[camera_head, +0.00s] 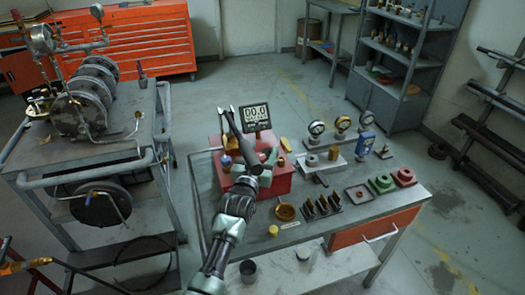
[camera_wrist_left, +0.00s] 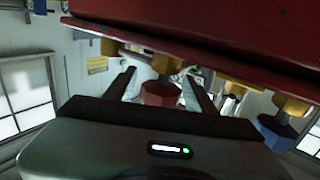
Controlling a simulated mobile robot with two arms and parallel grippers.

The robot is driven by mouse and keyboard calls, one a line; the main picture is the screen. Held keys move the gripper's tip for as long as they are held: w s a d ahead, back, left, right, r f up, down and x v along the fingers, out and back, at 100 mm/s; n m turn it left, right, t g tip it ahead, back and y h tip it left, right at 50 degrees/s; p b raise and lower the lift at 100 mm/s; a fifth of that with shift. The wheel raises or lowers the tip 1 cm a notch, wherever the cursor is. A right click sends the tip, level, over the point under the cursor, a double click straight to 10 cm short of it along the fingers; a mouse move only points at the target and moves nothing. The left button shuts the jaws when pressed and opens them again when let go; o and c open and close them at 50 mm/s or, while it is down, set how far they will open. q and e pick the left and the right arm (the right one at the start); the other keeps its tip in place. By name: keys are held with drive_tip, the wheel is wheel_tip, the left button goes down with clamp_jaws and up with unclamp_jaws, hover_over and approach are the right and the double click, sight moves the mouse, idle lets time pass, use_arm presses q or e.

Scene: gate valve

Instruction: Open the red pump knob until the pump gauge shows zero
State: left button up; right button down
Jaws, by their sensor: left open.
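In the left wrist view, the open fingers of my left gripper (camera_wrist_left: 158,72) stand on either side of the red knob (camera_wrist_left: 159,94), under the red body. I cannot tell whether they touch it. A blue knob (camera_wrist_left: 275,131) is at the right. In the head view the red knob cannot be made out.
Several round gauges, including one dial (camera_head: 316,129), stand on the workbench (camera_head: 335,222) to the right. A black slotted rack (camera_head: 321,206) and a brass dish (camera_head: 286,211) sit near its front. A metal cart (camera_head: 45,155) with pipework is at the left.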

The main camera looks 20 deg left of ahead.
use_arm(q)
drive_tip(key=s, duration=0.7)
drive_tip(key=shift+s+b, duration=0.35)
drive_tip(key=shift+s, duration=0.05)
